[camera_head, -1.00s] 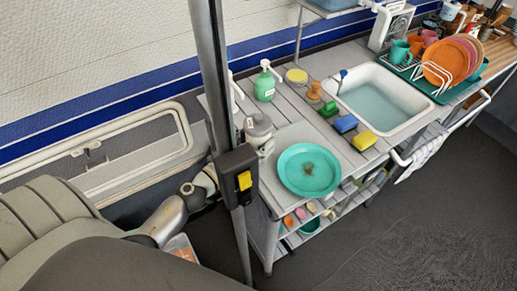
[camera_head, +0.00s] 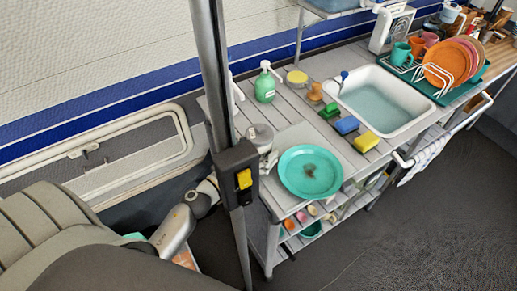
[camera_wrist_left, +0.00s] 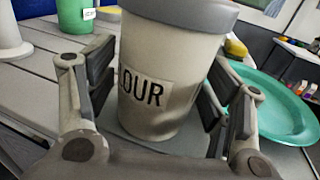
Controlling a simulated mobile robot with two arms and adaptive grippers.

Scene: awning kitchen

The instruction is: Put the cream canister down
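The cream canister (camera_wrist_left: 160,60), with a grey lid and a label ending in "OUR", is upright between the fingers of my left gripper (camera_wrist_left: 160,100) in the left wrist view. The finger pads lie close against both its sides. Its base is at or just above a light grey surface; I cannot tell whether it touches. In the head view the canister's grey lid (camera_head: 260,132) shows at the counter's left end, partly hidden by a post, with my left gripper (camera_head: 269,160) beside it. My right gripper is not in view.
A turquoise plate (camera_head: 310,172) lies just right of the canister. A green soap bottle (camera_head: 265,88) stands behind it. Sponges (camera_head: 347,124) and a sink (camera_head: 378,100) are farther right. A grey post with a black box (camera_head: 237,175) stands in front of the counter's left end.

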